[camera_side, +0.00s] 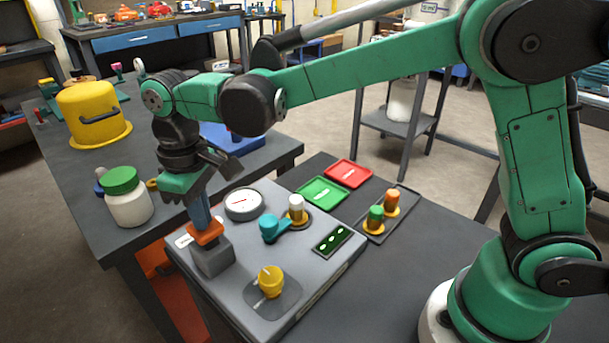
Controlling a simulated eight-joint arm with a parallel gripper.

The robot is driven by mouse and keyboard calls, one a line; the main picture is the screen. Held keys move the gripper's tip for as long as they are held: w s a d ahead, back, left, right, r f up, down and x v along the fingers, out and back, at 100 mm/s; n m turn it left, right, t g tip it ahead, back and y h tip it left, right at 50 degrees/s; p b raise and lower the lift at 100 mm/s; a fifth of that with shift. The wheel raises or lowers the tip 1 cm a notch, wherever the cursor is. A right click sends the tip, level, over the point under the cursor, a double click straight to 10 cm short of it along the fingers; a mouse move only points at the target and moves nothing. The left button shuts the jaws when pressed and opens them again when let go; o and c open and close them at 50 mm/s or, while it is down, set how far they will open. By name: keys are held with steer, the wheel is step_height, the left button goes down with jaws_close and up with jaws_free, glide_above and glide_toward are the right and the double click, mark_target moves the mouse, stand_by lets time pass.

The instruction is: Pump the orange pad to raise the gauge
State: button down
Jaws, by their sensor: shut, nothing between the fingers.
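The orange pad (207,235) sits on top of a grey block (212,260) at the left side of the grey panel (310,262). My gripper (202,222) is shut and empty, pointing down right over the pad. Its fingertips appear to meet the pad's top; I cannot tell whether they press on it. The round white gauge (243,204) stands on the panel behind and to the right of the pad. A short reddish needle mark shows on its face, but the reading is too small to tell. My fingers partly cover the pad's back edge.
On the panel are a teal lever (272,229), a white-capped peg (296,209), a yellow knob (270,281) and a dark display (331,240). Green (323,192) and red (348,173) trays lie behind. A green-lidded jar (128,203) stands left of my gripper.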

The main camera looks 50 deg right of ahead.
steer(key=shift+f, duration=0.4)
steer(key=shift+r, duration=2.15)
steer(key=shift+f, duration=0.15)
steer(key=shift+f, duration=2)
steer(key=shift+r, duration=2.15)
